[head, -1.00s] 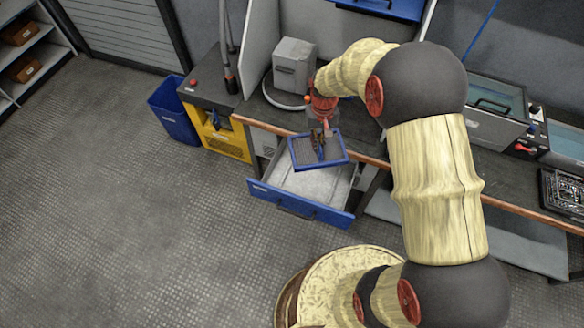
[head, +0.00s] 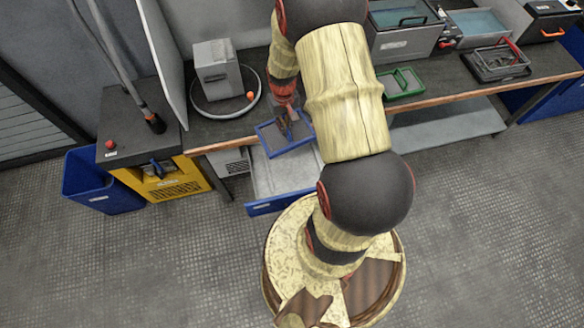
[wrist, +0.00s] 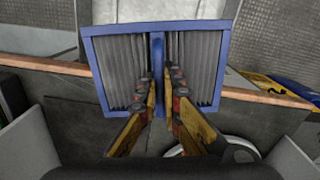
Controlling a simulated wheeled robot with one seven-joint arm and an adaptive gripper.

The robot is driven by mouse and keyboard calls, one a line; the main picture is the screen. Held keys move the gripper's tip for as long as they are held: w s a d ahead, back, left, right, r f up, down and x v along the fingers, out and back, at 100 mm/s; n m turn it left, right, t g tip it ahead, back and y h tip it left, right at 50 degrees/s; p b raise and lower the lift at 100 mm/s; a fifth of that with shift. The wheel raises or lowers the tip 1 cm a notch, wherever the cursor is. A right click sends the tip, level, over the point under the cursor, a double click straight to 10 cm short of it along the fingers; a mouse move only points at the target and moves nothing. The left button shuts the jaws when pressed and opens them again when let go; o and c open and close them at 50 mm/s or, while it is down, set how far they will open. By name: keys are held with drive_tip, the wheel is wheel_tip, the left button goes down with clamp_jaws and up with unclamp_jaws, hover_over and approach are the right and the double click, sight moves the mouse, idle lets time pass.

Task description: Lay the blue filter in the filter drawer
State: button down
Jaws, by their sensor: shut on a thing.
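The blue filter (head: 268,142) has a blue frame, grey pleats and a blue bar across its middle. My gripper (head: 287,116) is shut on that bar and holds the filter above the rear of the open filter drawer (head: 285,175), at the bench's front edge. The drawer has a light grey inside and a blue front (head: 262,208); my arm and base hide its right part. In the wrist view, my gripper (wrist: 168,74) pinches the bar from both sides, and the pleated filter (wrist: 125,65) hangs over the bench edge, with part of the drawer (wrist: 150,12) beyond it.
The bench's wooden edge (head: 222,144) runs behind the drawer. A grey box (head: 217,72) with a looped hose stands behind left. A yellow cabinet (head: 175,186) and blue bin (head: 97,182) stand left. A green frame (head: 403,83) and wire basket (head: 495,63) lie right.

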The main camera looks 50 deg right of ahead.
drive_tip(key=shift+m, duration=0.9)
drive_tip(key=s+d+f, duration=0.1)
drive_tip(key=s+d, duration=0.1)
drive_tip(key=s, duration=0.1)
drive_tip(key=s+d+f, duration=0.1)
drive_tip(key=s+d, duration=0.1)
drive_tip(key=s, duration=0.1)
drive_tip(key=s+d+f+b, duration=0.1)
drive_tip(key=s+d, duration=0.1)
drive_tip(key=s, duration=0.1)
drive_tip(key=shift+d+f, duration=0.15)
drive_tip(key=shift+f, duration=0.05)
drive_tip(key=s+d+f+b, duration=0.2)
drive_tip(key=s+f, duration=0.2)
drive_tip(key=s, duration=0.2)
drive_tip(key=b, duration=0.8)
hover_over(293, 167)
drive_tip(key=shift+m, duration=0.3)
drive_tip(key=shift+f, duration=6.55)
drive_tip(key=shift+s+f, duration=0.1)
drive_tip(key=shift+f, duration=0.05)
drive_tip(key=c, duration=2)
unclamp_jaws()
